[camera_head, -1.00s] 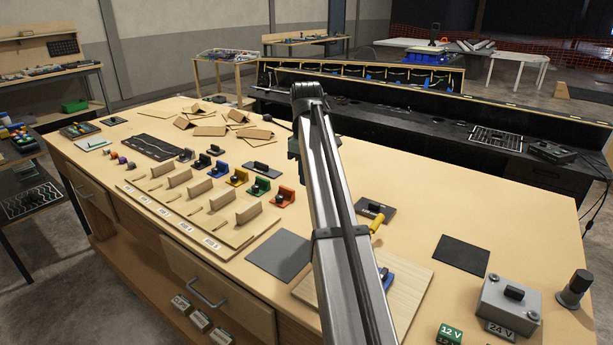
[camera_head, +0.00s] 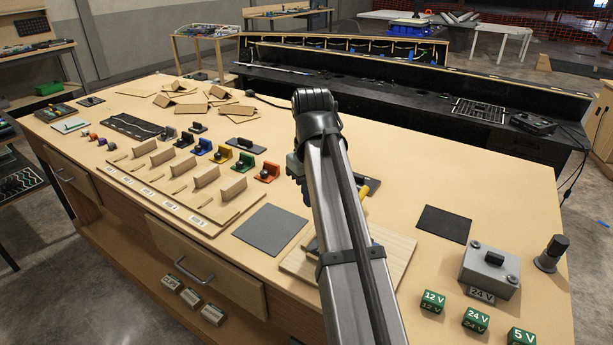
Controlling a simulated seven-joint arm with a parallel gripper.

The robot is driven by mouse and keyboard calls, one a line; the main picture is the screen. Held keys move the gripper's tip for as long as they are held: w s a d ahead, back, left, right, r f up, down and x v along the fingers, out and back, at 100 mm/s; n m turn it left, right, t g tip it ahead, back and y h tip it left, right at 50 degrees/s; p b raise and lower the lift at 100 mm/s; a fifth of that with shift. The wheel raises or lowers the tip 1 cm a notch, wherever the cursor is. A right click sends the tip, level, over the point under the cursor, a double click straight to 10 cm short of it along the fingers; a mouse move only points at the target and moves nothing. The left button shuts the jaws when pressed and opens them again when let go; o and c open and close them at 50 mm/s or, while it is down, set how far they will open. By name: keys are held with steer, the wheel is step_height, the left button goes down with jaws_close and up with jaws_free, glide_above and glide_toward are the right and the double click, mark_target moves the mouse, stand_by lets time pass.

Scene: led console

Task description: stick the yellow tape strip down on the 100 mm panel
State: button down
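A small yellow piece (camera_head: 364,190) shows just right of my arm, mostly covered. I cannot tell whether either is the yellow tape strip. Several thin wooden panels (camera_head: 206,176) stand upright on a wooden board (camera_head: 228,217). Its front labels are too small to read, so I cannot tell which panel is 100 mm. My gripper (camera_head: 297,172) is mostly hidden behind my arm, above the table's middle. Its fingers and anything between them do not show.
A grey mat (camera_head: 270,229) and a pale wooden plate (camera_head: 400,256), partly behind my arm, lie on the table. A dark mat (camera_head: 444,224), a grey switch box (camera_head: 489,268) and green voltage blocks (camera_head: 476,319) are at the right. The table's back right is clear.

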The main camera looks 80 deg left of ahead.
mark_target(313, 245)
steer(key=d+m, duration=0.1)
steer(key=m, duration=0.3)
steer(key=d+f+m, duration=0.1)
steer(key=m, duration=0.3)
steer(key=d+m, duration=0.1)
steer(key=m, duration=0.4)
steer(key=shift+s+d+f, duration=0.1)
steer(key=shift+d+f, duration=0.05)
steer(key=shift+d, duration=0.05)
steer(key=shift+f, duration=0.1)
steer(key=shift+f, duration=3.1)
steer(key=shift+f, duration=0.75)
steer(key=c, duration=1.2)
jaws_free()
steer(key=shift+c, duration=0.2)
steer(key=shift+r, duration=0.1)
